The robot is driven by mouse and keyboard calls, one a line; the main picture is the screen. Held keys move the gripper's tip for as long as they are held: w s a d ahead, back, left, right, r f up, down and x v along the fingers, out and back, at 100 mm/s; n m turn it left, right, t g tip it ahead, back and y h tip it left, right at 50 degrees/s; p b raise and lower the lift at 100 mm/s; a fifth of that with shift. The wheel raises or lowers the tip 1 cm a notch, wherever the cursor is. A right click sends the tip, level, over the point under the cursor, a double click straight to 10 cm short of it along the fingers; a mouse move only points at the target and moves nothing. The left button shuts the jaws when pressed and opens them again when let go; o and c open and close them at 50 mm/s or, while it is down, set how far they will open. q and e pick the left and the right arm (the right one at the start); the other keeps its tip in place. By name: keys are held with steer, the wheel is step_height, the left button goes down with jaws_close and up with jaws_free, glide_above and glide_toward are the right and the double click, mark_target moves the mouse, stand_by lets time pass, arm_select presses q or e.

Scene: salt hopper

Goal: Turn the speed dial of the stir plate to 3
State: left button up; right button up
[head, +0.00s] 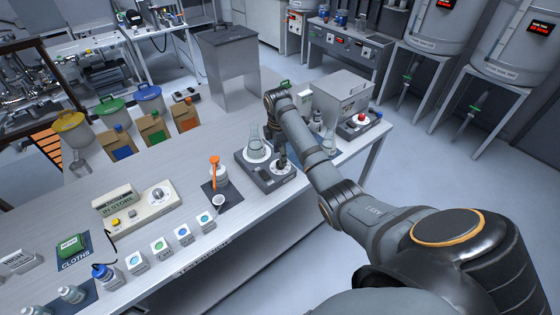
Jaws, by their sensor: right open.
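My left gripper is not in view.
A beige unit (140,214) with its own dial and an IN STORE sign stands left on the bench (195,274). Small bottles (317,120) and a grey box (340,90) stand beyond my arm.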

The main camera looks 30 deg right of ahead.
step_height(320, 180, up, 4)
steer(key=w+d+n, duration=0.2)
steer(key=shift+y, duration=0.3)
step_height(320, 180, down, 10)
steer(key=shift+w+a+r+p, duration=0.1)
steer(key=shift+r+p, duration=0.1)
steer(key=shift+p, duration=0.95)
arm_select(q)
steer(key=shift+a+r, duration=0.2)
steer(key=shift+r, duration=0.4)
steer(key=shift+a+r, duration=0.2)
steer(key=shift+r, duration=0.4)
arm_select(e)
steer(key=shift+f, duration=0.5)
jaws_close()
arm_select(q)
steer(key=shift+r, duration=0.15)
arm_select(e)
steer(key=shift+m, duration=0.3)
